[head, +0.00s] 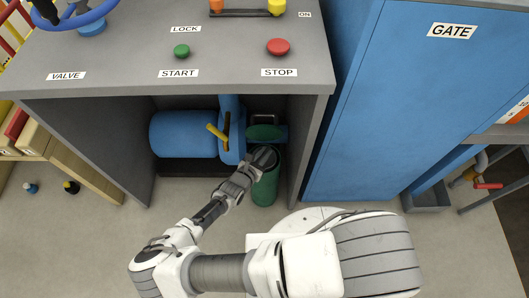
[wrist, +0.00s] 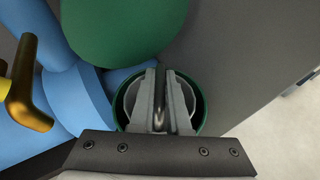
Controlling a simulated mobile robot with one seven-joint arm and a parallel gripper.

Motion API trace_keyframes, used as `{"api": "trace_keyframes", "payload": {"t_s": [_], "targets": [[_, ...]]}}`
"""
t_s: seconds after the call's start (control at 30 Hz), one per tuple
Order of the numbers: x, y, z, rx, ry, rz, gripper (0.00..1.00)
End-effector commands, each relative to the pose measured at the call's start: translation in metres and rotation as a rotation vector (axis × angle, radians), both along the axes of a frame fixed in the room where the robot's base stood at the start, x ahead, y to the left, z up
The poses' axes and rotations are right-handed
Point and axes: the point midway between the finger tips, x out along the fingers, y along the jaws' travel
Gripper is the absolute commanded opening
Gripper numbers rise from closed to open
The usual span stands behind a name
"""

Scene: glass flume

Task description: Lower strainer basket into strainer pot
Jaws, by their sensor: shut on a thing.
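The strainer pot (head: 265,189) is a green upright cylinder on the floor of the grey bench's open bay. In the wrist view its green rim (wrist: 205,112) rings the fingers. The strainer basket (wrist: 189,93) shows as a grey round edge within that rim, on both sides of the fingers. How deep it sits is hidden. My gripper (wrist: 161,100) is over the pot mouth, shut on a thin upright metal part of the basket. In the head view my gripper (head: 265,158) covers the pot's mouth, and the basket cannot be made out.
A green rounded part (head: 266,133), perhaps the pot's lid, is just behind the mouth. A blue pump body (head: 185,134) with a yellow handle (head: 217,133) is to the left. The bay's right wall (head: 311,135) is close. Open floor lies in front.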

Motion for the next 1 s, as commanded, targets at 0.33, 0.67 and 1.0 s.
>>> {"api": "trace_keyframes", "payload": {"t_s": [0.33,0.67,1.0], "targets": [[0.000,0.000,-0.009,-0.001,-0.001,0.000,0.00],[0.000,0.000,-0.018,-0.001,-0.001,0.000,0.00],[0.000,0.000,-0.026,0.000,0.000,0.000,0.00]]}}
